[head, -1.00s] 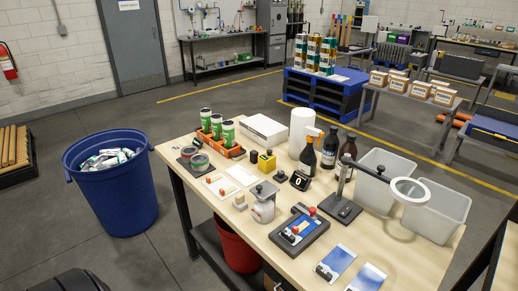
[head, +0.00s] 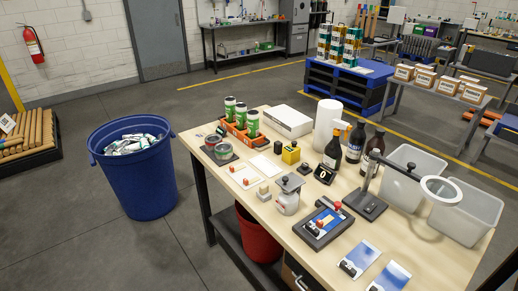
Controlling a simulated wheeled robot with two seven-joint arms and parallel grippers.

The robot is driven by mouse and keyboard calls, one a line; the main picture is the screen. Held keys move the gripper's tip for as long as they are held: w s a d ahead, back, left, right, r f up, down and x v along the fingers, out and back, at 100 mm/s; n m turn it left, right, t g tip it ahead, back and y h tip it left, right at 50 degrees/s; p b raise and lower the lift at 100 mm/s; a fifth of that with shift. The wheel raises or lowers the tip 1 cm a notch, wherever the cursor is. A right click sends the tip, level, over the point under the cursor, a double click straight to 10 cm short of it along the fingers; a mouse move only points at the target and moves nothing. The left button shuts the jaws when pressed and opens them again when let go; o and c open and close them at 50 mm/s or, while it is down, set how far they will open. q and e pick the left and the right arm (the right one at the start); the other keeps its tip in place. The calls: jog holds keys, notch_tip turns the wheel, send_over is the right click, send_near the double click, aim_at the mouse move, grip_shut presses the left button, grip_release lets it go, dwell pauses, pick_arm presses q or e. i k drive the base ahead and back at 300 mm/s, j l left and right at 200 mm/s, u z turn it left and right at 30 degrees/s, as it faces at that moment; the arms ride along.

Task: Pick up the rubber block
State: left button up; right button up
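A small beige block (head: 264,190) lies near the front left edge of the wooden table, just left of a grey-white bottle with a dark cap (head: 288,196); it looks like the rubber block, though its material is not certain. Neither of my grippers shows in the head view.
The table (head: 375,222) also holds an orange tray (head: 238,134) of green-white cans, dark bottles (head: 356,143), a ring magnifier (head: 441,188) and clear bins (head: 466,215). A blue barrel (head: 138,183) stands left of it. Open floor lies at the lower left.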

aim_at(277, 146)
jog(key=i+j, duration=0.35)
jog(key=i+j+z, duration=0.5)
jog(key=j, duration=0.15)
jog(key=i+j+z, duration=0.1)
jog(key=j+z, duration=0.2)
jog(key=j, duration=0.1)
